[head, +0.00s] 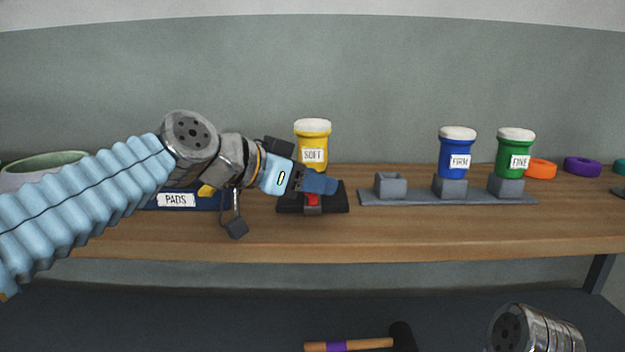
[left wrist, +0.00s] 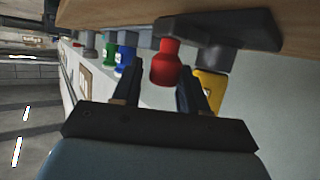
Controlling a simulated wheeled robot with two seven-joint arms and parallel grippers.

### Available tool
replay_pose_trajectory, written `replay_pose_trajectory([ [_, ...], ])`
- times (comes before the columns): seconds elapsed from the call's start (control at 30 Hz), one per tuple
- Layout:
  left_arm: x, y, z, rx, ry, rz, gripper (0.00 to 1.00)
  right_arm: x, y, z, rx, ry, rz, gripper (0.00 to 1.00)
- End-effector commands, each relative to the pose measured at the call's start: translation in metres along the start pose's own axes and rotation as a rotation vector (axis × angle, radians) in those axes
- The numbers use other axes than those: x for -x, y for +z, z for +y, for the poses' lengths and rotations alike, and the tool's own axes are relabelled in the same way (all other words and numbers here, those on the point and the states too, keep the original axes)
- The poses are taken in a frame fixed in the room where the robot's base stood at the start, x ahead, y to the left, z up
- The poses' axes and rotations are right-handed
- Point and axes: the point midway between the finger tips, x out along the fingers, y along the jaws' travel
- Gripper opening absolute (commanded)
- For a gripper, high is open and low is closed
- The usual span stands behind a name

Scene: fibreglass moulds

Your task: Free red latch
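The red latch (head: 313,199) sits on a black base (head: 334,206) on the bench, in front of a yellow jar (head: 313,137) labelled SOFT. In the head view my left gripper (head: 322,184) is over the latch and hides part of it. In the left wrist view the red latch (left wrist: 166,66) shows between the tips of the left gripper (left wrist: 158,85). The fingers are apart, with a gap at the left finger; whether the right finger touches the latch I cannot tell. My right gripper is not in view.
A grey rack (head: 410,197) to the right has an empty socket (head: 390,185), a blue FIRM jar (head: 456,150) and a green FINE jar (head: 515,150). A blue PADS box (head: 176,201) stands left. A hammer (head: 350,345) lies below. The bench's front strip is clear.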

Motion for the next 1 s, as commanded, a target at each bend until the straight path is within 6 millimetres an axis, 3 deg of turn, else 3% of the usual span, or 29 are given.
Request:
replay_pose_trajectory([
  [0.17,0.027,0.000,-0.001,0.000,-0.003,0.004,0.42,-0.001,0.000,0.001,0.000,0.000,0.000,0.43],
  [0.4,0.087,0.000,-0.001,0.000,-0.004,0.004,0.42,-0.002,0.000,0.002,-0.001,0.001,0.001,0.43],
  [0.6,0.123,0.000,-0.001,0.001,-0.002,0.001,0.42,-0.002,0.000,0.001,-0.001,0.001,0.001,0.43],
  [0.73,0.134,0.001,-0.001,0.001,-0.001,0.000,0.42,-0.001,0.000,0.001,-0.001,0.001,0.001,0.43],
  [1.0,0.136,0.001,0.000,0.001,-0.001,-0.001,0.42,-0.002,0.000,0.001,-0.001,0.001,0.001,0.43],
])
